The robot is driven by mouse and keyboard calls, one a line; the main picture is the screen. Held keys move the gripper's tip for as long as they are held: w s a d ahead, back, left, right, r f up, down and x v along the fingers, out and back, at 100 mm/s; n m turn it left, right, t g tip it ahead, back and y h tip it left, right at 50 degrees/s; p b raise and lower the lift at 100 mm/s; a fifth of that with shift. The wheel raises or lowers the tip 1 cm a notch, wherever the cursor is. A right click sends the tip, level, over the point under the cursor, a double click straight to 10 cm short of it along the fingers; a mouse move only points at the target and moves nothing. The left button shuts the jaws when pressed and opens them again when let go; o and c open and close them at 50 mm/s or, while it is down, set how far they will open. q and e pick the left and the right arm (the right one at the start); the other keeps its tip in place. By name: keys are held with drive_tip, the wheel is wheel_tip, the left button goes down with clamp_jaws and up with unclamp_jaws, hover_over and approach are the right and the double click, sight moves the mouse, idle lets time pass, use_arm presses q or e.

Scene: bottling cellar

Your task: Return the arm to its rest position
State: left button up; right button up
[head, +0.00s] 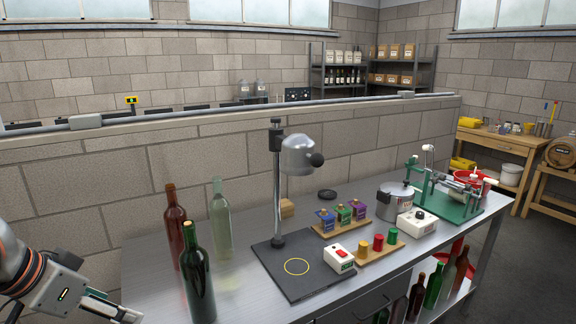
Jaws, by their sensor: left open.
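My left arm comes in at the lower left corner. Its gripper (125,314) is open, low beside the left end of the metal workbench (150,262), and nothing shows between its fingers. The lower part of the gripper is cut off by the picture edge. A dark green bottle (198,275) stands upright on the bench to the right of the gripper, apart from it. A brown-red bottle (175,228) and a clear pale green bottle (221,222) stand behind it. My right gripper does not show.
A corking stand with a dark base (300,280) and yellow ring stands mid-bench. Right of it are a switch box (339,258), a rack of coloured blocks (343,216), a steel pot (394,203) and a green machine (445,200). A block wall (100,180) runs behind.

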use_arm(q)
drive_tip(key=w+d+f+m+t, duration=0.25)
drive_tip(key=d+f+m, duration=0.25)
drive_tip(key=d+f, duration=0.55)
drive_tip(key=s+a+f+n+g+y, duration=0.15)
drive_tip(key=s+a+f+y, duration=0.55)
drive_tip(key=s+a+f, duration=0.7)
drive_tip(key=d+f+n+t+h, duration=0.3)
drive_tip(key=d+f+h, duration=0.3)
drive_tip(key=d+f, duration=0.8)
drive_tip(key=shift+s+d+f+n+t, duration=0.15)
drive_tip(key=shift+s+f+n+t, duration=0.2)
drive_tip(key=shift+f, duration=0.6)
